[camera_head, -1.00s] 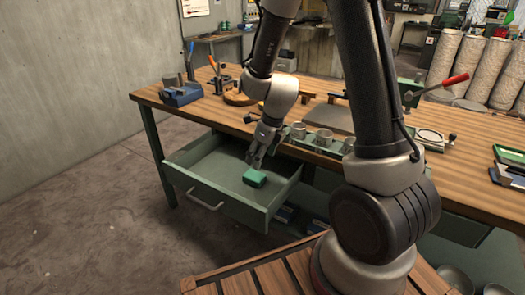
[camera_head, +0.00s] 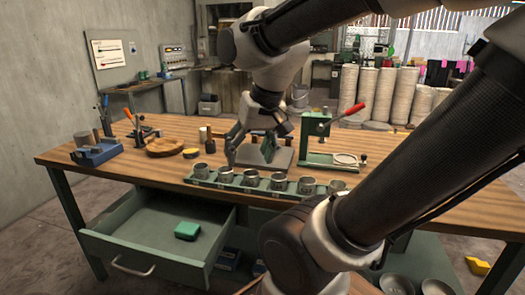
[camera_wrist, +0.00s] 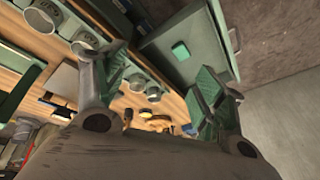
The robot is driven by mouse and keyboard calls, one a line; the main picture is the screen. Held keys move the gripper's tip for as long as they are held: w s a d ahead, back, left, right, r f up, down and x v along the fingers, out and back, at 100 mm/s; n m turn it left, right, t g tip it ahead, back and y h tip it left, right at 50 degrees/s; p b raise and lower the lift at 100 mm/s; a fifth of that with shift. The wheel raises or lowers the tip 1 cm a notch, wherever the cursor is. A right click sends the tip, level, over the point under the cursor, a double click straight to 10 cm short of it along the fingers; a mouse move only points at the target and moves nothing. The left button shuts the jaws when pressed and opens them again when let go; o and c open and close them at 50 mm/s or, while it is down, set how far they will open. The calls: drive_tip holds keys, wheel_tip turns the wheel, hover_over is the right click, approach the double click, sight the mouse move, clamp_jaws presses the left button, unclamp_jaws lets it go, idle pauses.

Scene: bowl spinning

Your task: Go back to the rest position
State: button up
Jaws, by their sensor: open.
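My gripper (camera_head: 250,153) is open and empty. It hangs above the workbench, over the row of metal cups in the head view. In the wrist view its two green-padded fingers (camera_wrist: 160,85) are spread wide with nothing between them. A green block (camera_head: 187,230) lies in the open drawer (camera_head: 130,237) at the front left of the bench, well away from my gripper. The block also shows in the wrist view (camera_wrist: 180,50), inside the drawer.
The wooden workbench (camera_head: 110,152) holds a green rack of metal cups (camera_head: 279,181), a grey plate (camera_head: 285,160), a press with a red handle (camera_head: 352,110), a round wooden board (camera_head: 165,147) and a blue vise (camera_head: 95,154). The open drawer juts out from the bench front.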

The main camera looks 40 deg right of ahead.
drive_tip(key=s+n, duration=0.1)
drive_tip(key=s+d+n, duration=0.1)
drive_tip(key=s+r+n, duration=0.1)
drive_tip(key=shift+s+d+h, duration=0.15)
drive_tip(key=shift+s+h, duration=0.05)
drive_tip(key=shift+h, duration=0.1)
idle(1.1)
